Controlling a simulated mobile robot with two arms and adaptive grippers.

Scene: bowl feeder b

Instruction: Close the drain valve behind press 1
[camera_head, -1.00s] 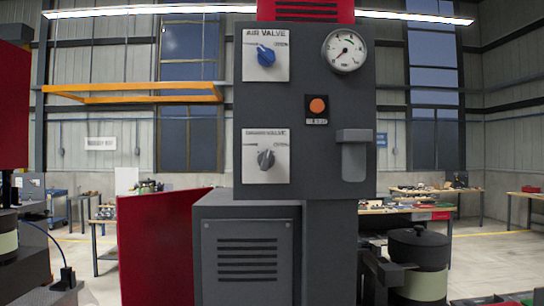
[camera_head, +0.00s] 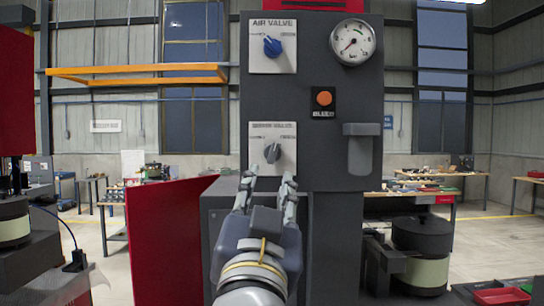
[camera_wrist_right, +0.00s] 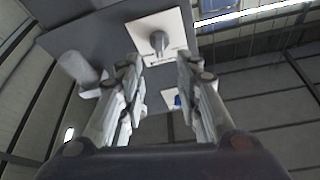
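The drain valve is a grey knob (camera_head: 272,152) on a white plate (camera_head: 287,135), low on the dark grey panel. It also shows in the right wrist view as a grey knob (camera_wrist_right: 159,41), beyond my fingertips. The blue air valve knob (camera_head: 272,46) is above it on its own plate. My right gripper (camera_head: 265,180) is just below the drain valve plate, pointing at the panel. In the right wrist view its fingers (camera_wrist_right: 160,75) are spread with nothing between them. My left gripper is in neither view.
A red sheet (camera_head: 168,240) stands at the left. A dark round pot (camera_head: 422,240) is at the lower right.

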